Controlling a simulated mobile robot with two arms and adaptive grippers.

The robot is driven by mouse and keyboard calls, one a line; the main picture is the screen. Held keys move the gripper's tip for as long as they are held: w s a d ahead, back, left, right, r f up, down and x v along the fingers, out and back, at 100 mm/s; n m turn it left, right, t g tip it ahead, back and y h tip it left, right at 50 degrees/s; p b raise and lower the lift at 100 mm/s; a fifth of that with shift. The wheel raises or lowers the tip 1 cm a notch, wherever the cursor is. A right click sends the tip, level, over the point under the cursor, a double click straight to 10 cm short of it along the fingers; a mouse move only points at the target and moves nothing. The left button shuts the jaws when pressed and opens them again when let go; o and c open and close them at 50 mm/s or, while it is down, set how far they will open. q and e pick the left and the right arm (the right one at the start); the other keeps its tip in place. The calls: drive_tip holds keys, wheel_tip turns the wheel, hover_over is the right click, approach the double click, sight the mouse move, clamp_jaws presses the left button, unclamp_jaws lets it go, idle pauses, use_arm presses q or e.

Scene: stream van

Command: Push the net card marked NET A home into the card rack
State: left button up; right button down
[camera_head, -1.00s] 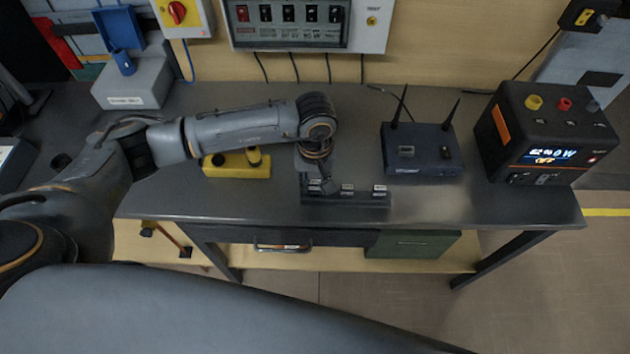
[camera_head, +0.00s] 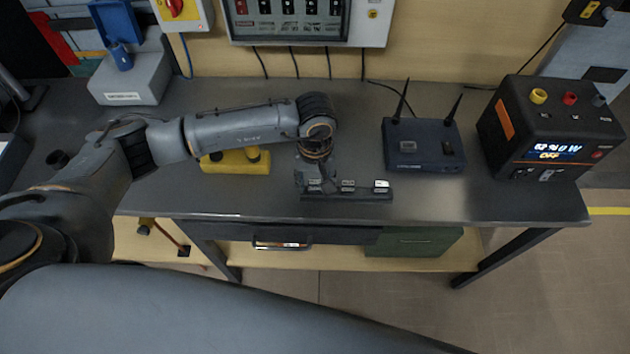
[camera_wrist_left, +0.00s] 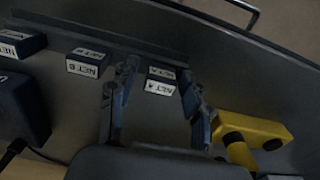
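The card rack (camera_head: 350,196) is a low dark bar near the front edge of the grey bench, with small labelled cards in a row. The NET A card (camera_wrist_left: 160,82) shows a white label in the left wrist view; it is the left card in the head view, partly behind my gripper. My left gripper (camera_wrist_left: 159,72) points down with one finger on each side of NET A. A gap shows between the card and at least one finger. The NET B card (camera_wrist_left: 86,63) sits beside it, with another card (camera_wrist_left: 21,42) beyond. How deep NET A sits cannot be told. My right gripper is out of view.
A yellow block (camera_head: 236,162) with black knobs lies just left of the rack, close to my gripper. A dark router (camera_head: 422,146) with two antennas stands to the right, and a black power unit (camera_head: 552,130) farther right. The bench between rack and router is clear.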

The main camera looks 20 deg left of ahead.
use_arm(q)
drive_tip(key=shift+r, duration=0.15)
wheel_tip(320, 180, up, 12)
idle(0.6)
drive_tip(key=shift+f, duration=0.2)
